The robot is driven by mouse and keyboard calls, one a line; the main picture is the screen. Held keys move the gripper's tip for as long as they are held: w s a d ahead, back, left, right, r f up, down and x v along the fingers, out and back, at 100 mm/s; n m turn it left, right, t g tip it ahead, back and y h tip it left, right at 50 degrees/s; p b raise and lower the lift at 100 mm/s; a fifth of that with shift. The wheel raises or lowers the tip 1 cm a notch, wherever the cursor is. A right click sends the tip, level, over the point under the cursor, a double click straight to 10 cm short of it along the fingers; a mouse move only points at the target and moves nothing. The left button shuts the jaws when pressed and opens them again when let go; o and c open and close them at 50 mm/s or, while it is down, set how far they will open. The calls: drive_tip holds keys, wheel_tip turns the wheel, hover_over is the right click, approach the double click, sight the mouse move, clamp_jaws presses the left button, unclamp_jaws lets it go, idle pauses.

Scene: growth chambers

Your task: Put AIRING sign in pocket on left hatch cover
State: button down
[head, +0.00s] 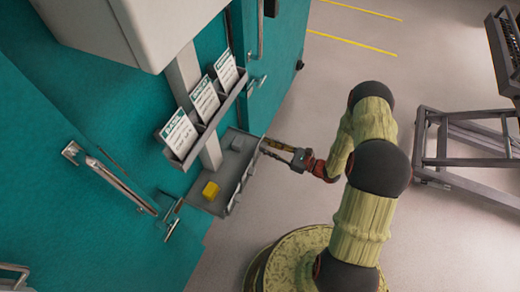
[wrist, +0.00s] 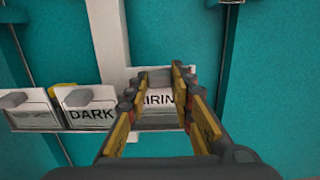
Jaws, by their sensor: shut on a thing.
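The AIRING sign (wrist: 158,97) is a white card with black letters, partly hidden by my fingers in the wrist view. My gripper (wrist: 153,78) is shut on it near its upper part, and the sign still sits in line with the others at the tray front. In the head view my gripper (head: 272,147) is at the right end of the lower grey tray (head: 247,170). The left teal panel (head: 75,165), perhaps the left hatch cover, has a long metal handle. I cannot make out its pocket.
A DARK sign (wrist: 92,112) and another sign (wrist: 35,112), both with grey tabs, are left of AIRING. A yellow block (head: 210,190) lies in the tray. An upper rack (head: 216,118) holds three cards.

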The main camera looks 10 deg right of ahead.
drive_tip(key=shift+r, duration=0.15)
drive_tip(key=shift+r+p, duration=1.1)
drive_tip(key=shift+r, duration=0.3)
drive_tip(key=shift+r, duration=0.3)
idle(0.3)
drive_tip(key=v, duration=1)
idle(0.6)
